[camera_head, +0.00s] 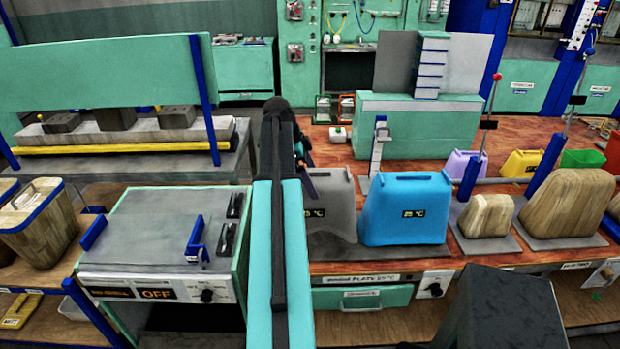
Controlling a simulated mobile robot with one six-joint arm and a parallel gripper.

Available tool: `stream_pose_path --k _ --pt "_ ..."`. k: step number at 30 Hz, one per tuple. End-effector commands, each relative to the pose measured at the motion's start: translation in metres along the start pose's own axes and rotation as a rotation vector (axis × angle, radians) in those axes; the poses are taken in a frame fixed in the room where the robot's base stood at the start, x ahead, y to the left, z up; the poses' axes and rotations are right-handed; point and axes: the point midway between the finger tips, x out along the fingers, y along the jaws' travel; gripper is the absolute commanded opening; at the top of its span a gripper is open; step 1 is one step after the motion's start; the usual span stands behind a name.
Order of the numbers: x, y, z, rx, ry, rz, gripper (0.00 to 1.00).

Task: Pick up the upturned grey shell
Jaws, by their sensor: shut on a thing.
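The grey shell (332,206) stands upturned on the wooden bench, just right of my teal arm, with a "°C" label on its front. My arm hides its left side. My gripper (307,171) shows only in part at the shell's upper left edge, behind the end of my arm. It is shut on the grey shell; the fingertips are mostly hidden. I cannot tell whether the shell is clear of the bench.
A blue shell (405,209) marked 25 °C stands close on the right. Wooden forms (487,216) and tall levers (484,136) stand further right. A press plate unit (157,232) with an OFF display is at left. A green block (416,129) stands behind.

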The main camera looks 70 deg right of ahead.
Motion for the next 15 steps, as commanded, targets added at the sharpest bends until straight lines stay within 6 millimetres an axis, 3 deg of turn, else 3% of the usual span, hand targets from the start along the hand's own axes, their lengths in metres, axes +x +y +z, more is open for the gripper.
stream_pose_path --k 15 --pt "0.003 0.079 -0.016 0.001 0.001 -0.002 0.51"
